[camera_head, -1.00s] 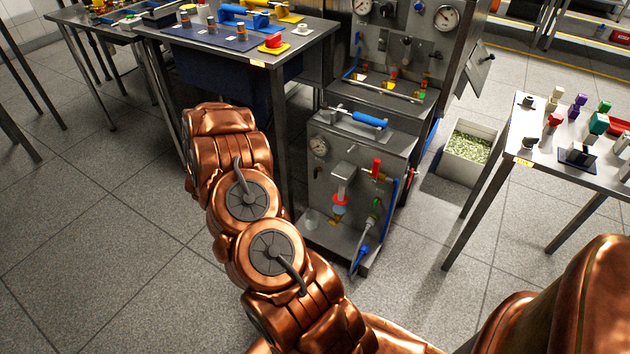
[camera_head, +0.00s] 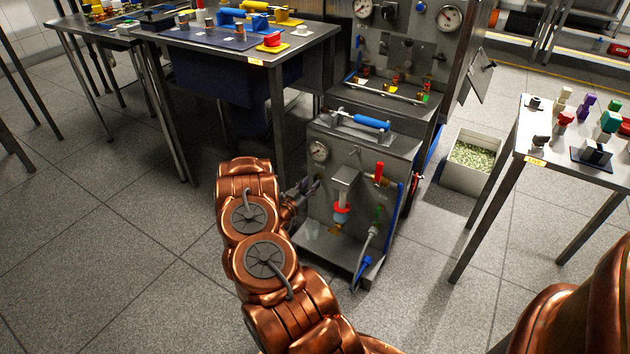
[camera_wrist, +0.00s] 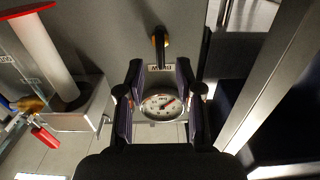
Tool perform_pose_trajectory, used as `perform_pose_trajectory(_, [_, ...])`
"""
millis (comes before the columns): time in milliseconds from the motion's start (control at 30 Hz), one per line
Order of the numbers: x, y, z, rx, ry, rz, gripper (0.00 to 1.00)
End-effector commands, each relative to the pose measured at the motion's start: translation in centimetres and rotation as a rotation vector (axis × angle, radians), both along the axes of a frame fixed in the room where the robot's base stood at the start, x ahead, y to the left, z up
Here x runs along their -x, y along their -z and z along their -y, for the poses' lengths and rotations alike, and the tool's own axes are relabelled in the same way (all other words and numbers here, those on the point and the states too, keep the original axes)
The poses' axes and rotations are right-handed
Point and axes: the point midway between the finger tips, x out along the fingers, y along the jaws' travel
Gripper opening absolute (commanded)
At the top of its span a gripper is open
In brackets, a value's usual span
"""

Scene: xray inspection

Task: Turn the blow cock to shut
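The small steel test unit (camera_head: 345,235) has a front panel with a gauge (camera_head: 319,151). In the wrist view the gauge (camera_wrist: 161,105) shows between my fingers. Above it there is a small label (camera_wrist: 160,66), upside down, that seems to read BLOW. Just beyond the label is a small brass cock (camera_wrist: 158,41) with a dark lever, likely the blow cock. The lever runs from the brass body toward the label. My gripper (camera_wrist: 159,76) is open and empty, its fingertips either side of the label, short of the cock. In the head view my gripper (camera_head: 305,188) is at the panel's left side and the cock is not distinguishable.
A blue handle (camera_head: 371,122) tops the unit. A bench (camera_head: 320,40) stands at left, a bin (camera_head: 466,183) at right.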

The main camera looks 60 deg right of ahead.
Motion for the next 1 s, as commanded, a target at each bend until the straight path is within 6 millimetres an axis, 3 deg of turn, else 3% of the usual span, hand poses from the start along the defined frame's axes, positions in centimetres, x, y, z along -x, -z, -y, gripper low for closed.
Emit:
perform_pose_trajectory(300, [-0.2, 0.1, 3.7, 0.0, 0.0, 0.003, 0.35])
perform_pose_trajectory(700, [-0.3, 0.0, 4.4, -0.001, -0.001, 0.001, 0.35])
perform_pose_trajectory(1000, [-0.2, 0.0, 4.3, -0.002, -0.001, 0.001, 0.06])
